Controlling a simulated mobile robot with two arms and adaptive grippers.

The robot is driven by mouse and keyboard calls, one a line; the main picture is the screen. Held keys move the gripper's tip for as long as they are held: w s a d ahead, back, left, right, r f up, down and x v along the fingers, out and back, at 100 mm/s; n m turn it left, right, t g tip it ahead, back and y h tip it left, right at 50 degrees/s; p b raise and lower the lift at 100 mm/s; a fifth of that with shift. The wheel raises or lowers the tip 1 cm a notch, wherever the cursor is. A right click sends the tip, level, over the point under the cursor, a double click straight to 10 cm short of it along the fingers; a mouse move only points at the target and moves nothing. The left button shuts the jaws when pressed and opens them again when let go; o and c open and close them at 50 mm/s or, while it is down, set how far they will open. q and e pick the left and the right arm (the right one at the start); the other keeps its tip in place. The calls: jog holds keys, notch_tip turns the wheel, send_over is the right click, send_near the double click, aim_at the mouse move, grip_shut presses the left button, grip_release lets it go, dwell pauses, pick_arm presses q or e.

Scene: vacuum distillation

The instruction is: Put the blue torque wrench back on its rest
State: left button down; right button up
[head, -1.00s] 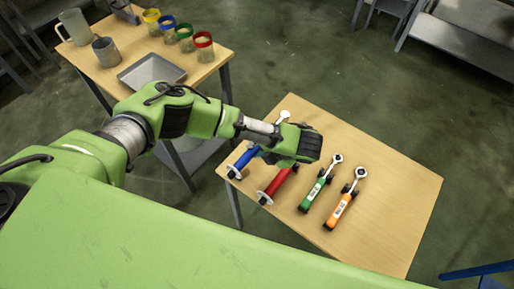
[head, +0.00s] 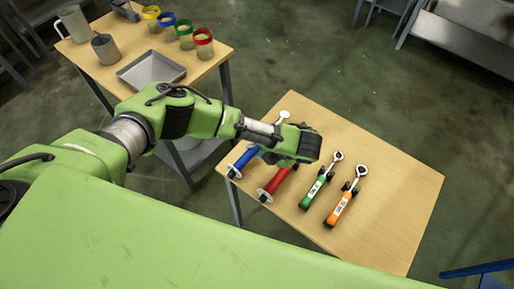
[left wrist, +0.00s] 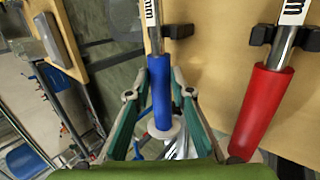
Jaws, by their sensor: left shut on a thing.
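The blue torque wrench (head: 243,158) is at the left end of the small wooden table, its ring head beyond my arm. In the left wrist view its blue handle (left wrist: 159,95) lies between the two fingers of my left gripper (left wrist: 162,82), which is shut on it. In the head view my left gripper (head: 285,157) is over the table and hides the wrench's middle. A black rest block (left wrist: 180,31) shows right beside the wrench's shaft. I cannot tell whether the wrench is seated in the rest. My right gripper is not in view.
The red wrench (head: 274,184) lies close to the right of the blue one, then the green (head: 315,188) and orange (head: 344,203) wrenches. The table's (head: 400,200) right part is clear. Another table (head: 205,75) holds a tray, jars and jugs.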

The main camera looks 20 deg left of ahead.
pick_arm(q)
jog(key=shift+f+b, duration=0.45)
jog(key=shift+f, duration=0.25)
